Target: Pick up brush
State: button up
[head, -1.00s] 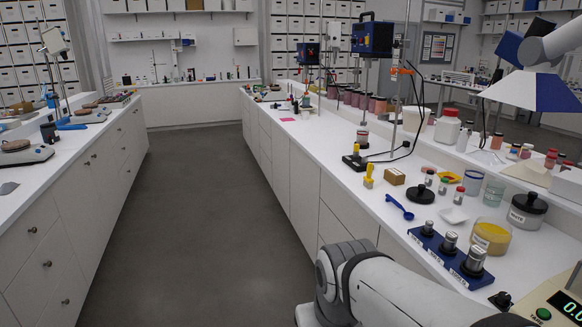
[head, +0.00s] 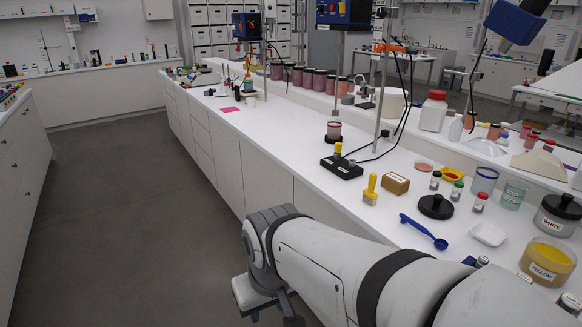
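A small brush (head: 371,190) with a yellow handle stands on the white bench top near its front edge, left of a brown box. My gripper (head: 276,308) is at the bottom of the head view, beyond my wrist, over the aisle in front of the bench drawers. It is left of the brush and well apart from it. Only a pale part and dark pieces of it show, cut off by the lower edge, so its opening is not clear.
Close to the brush are a brown box (head: 396,183), a blue scoop (head: 424,232), a black lid (head: 435,206) and a stirrer stand's black base (head: 342,167). A yellow pigment jar (head: 547,262) stands at right. The aisle floor (head: 130,220) is clear.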

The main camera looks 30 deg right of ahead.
aim_at(370, 198)
jog(key=z, duration=0.4)
jog(key=i, duration=0.85)
jog(key=z, duration=0.55)
jog(key=k, duration=0.85)
jog(key=z, duration=0.2)
jog(key=i, duration=0.85)
jog(key=u, duration=0.05)
